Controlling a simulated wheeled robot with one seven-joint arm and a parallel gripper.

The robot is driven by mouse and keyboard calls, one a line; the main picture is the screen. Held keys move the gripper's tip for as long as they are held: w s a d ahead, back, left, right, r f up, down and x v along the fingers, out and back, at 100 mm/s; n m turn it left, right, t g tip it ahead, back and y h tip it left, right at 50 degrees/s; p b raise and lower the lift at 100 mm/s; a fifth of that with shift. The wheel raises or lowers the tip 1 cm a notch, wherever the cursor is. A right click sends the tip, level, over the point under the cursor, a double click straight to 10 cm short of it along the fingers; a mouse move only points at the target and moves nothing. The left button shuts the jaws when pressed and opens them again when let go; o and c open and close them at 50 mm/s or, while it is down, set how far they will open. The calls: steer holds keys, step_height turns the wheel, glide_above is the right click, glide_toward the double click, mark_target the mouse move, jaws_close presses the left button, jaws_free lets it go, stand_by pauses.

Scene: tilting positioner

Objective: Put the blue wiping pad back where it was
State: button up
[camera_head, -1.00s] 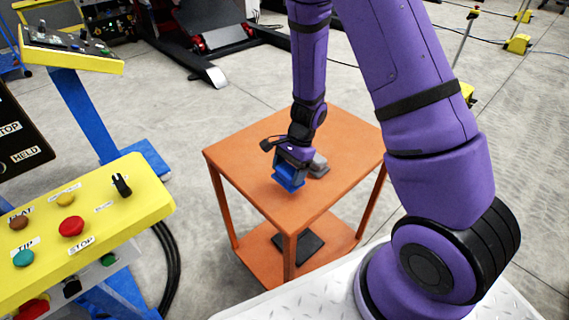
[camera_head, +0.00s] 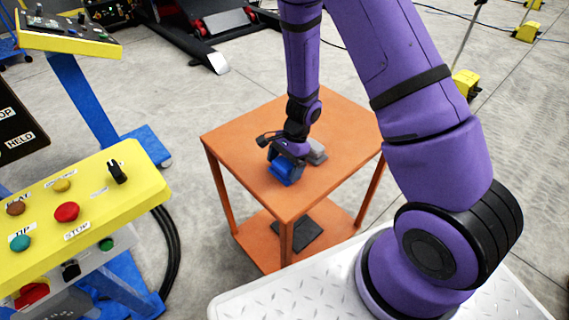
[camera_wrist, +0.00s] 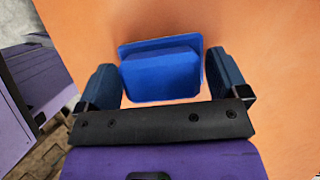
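The blue wiping pad (camera_head: 281,173) is on the orange table, near its left front part, under my gripper. In the wrist view the pad (camera_wrist: 160,72) is a flat blue plate with a raised block, lying between my two fingers. In the head view my gripper (camera_head: 285,162) points down, close over the pad. The pad's underside is hidden, so its contact with the tabletop cannot be seen directly.
The orange table (camera_head: 345,122) has free room behind and to the right. A grey block (camera_head: 316,152) stands on it just right of my gripper. A dark flat thing (camera_head: 298,233) lies on the lower shelf. A yellow control panel (camera_head: 90,205) stands at the left.

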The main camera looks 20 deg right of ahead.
steer(key=shift+o, duration=0.3)
steer(key=shift+r, duration=0.15)
steer(key=d+r+n+t, duration=0.1)
steer(key=d+r+n, duration=0.25)
steer(key=r, duration=1.75)
steer(key=s+d+r+n+t+h, duration=0.1)
steer(key=s+r+n, duration=0.4)
steer(key=s+r, duration=0.5)
steer(key=s+d+r+n+t+h, duration=0.2)
steer(key=s+r+n, duration=0.4)
steer(key=s+r, duration=0.5)
steer(key=shift+d+t+h, duration=0.2)
steer(key=shift+t+h, duration=0.4)
steer(key=shift+t, duration=0.7)
